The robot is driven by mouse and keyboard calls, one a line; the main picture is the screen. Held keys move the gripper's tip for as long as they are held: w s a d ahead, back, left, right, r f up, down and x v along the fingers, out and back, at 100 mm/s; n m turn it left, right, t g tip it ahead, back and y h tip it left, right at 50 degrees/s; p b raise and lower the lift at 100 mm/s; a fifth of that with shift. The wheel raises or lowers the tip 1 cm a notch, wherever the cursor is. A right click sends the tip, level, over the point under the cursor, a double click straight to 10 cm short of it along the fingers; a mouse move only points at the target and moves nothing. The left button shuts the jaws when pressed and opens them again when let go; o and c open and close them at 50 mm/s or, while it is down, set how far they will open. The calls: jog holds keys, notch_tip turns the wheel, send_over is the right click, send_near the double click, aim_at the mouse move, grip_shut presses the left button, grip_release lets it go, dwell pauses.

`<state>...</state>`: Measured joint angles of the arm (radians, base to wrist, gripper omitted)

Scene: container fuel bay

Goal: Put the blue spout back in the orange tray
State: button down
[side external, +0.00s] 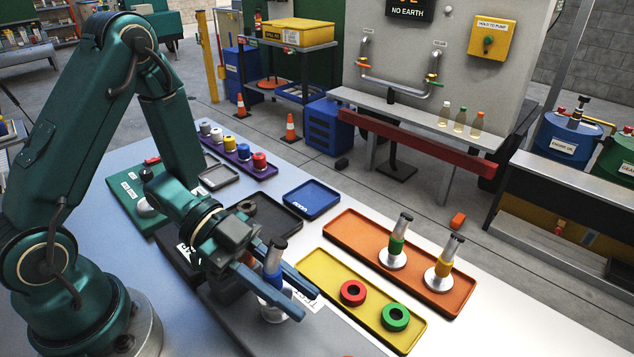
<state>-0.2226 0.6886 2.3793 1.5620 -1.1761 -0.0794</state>
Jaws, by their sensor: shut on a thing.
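The blue spout (272,262) stands roughly upright between the fingers of my gripper (300,300), with its dark tip up and its white flanged base below. My gripper is shut on it, over the grey board at the front. I cannot tell whether the base touches the board. The fingers hide part of the spout's middle. The orange tray (338,224) lies to the right, beyond the yellow tray. It holds a green-banded spout (397,243) and a yellow-banded spout (443,264), both upright, towards its right half. Its left part is bare.
The yellow tray (316,265), with a red ring (353,292) and a green ring (395,317), lies between my gripper and the orange tray. A blue tray (311,199) and a purple tray (237,160) with several capped items sit farther back. The table's right front is clear.

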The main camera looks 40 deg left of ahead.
aim_at(264, 271)
jog(key=c, duration=0.7)
grip_release()
jog(key=shift+f, duration=0.15)
jog(key=v, duration=0.4)
jog(key=shift+a, duration=0.15)
jog(key=shift+o, duration=0.6)
jog(key=shift+s+a+r, duration=0.15)
jog(key=shift+a+r, duration=0.05)
jog(key=shift+a, duration=0.15)
